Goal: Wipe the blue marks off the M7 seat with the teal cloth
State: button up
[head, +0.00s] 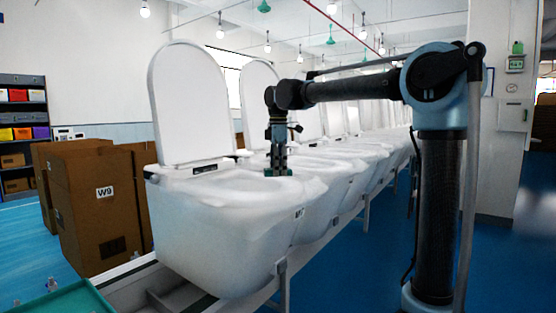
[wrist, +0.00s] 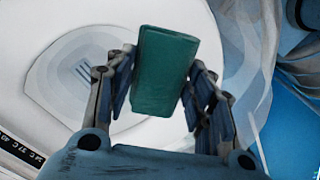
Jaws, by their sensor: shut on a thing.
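My gripper (head: 278,160) points down over the near rim of the closest white toilet (head: 215,225), whose lid stands up. The gripper (wrist: 160,92) is shut on the teal cloth (wrist: 164,70), a folded block held between the two fingers. Only a small strip of the cloth (head: 278,173) shows below the fingers in the head view, at the toilet's top; I cannot tell if it touches. Short grey-blue strokes (wrist: 82,70) show on the pale surface left of the cloth; I cannot tell if they are the marks. A small tag (head: 299,212) on the toilet is unreadable.
More toilets with raised lids (head: 259,95) stand in a row behind. Brown cartons (head: 95,200), one labelled W9, stand at the left. A green tray (head: 70,300) is at the lower left. A shelf (head: 24,130) is at the far left. The blue floor is open at right.

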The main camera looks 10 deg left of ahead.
jog(key=shift+r, duration=1.9)
